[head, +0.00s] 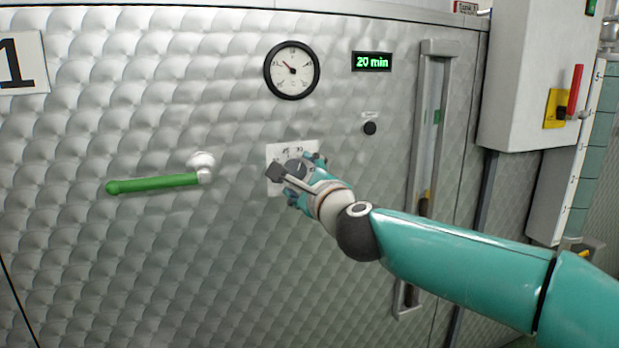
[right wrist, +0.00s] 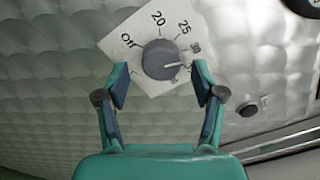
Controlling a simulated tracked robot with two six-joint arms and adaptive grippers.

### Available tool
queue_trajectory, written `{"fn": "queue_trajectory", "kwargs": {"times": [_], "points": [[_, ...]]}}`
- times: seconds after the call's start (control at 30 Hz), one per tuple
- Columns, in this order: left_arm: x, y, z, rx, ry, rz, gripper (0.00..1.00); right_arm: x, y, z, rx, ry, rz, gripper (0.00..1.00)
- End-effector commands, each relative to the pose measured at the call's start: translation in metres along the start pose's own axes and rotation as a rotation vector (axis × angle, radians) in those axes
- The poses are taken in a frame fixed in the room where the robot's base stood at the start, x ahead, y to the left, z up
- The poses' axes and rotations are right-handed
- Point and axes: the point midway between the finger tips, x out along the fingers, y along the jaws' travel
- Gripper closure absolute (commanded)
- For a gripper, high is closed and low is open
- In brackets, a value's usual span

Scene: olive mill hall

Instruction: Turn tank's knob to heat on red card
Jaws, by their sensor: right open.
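The tank's grey round knob (right wrist: 160,58) sits on a white dial plate (right wrist: 137,31) marked Off, 20, 25 and 30. Its light mark seems to point right, just below the 30. In the head view the plate (head: 275,152) is on the tank wall, partly hidden by my right gripper (head: 303,176). In the right wrist view my right gripper (right wrist: 162,84) is open, its fingers apart on either side of the knob's lower part; I cannot tell whether they touch it. No red card shows. My left gripper is out of view.
The quilted steel tank wall carries a green lever (head: 155,184), a round gauge (head: 292,70), a "20 min" display (head: 371,62) and a small black button (head: 370,128). A sight tube (head: 430,130) stands right. A grey box (head: 530,80) has a red handle (head: 575,90).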

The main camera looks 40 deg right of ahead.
Motion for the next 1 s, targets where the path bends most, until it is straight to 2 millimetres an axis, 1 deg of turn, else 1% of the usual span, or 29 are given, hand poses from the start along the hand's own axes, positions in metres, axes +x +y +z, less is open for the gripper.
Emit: {"fn": "queue_trajectory", "kwargs": {"times": [0.17,0.27,0.37,0.6,0.7,0.83,1.0], "points": [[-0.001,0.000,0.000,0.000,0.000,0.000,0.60,-0.005,-0.001,0.001,0.000,-0.003,-0.001,0.32],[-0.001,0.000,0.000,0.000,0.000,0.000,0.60,-0.016,-0.001,0.002,0.001,-0.004,-0.001,0.32],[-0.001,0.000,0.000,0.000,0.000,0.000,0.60,-0.033,-0.001,0.001,0.001,-0.004,-0.002,0.32],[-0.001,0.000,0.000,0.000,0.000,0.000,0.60,-0.083,-0.001,0.000,0.003,-0.005,-0.001,0.32],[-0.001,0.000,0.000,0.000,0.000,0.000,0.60,-0.100,0.000,0.000,0.002,-0.004,-0.001,0.32],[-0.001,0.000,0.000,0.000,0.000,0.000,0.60,-0.115,0.000,-0.001,0.002,-0.002,-0.001,0.32],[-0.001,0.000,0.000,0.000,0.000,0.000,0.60,-0.123,0.001,-0.001,0.000,-0.001,0.001,0.32]]}}
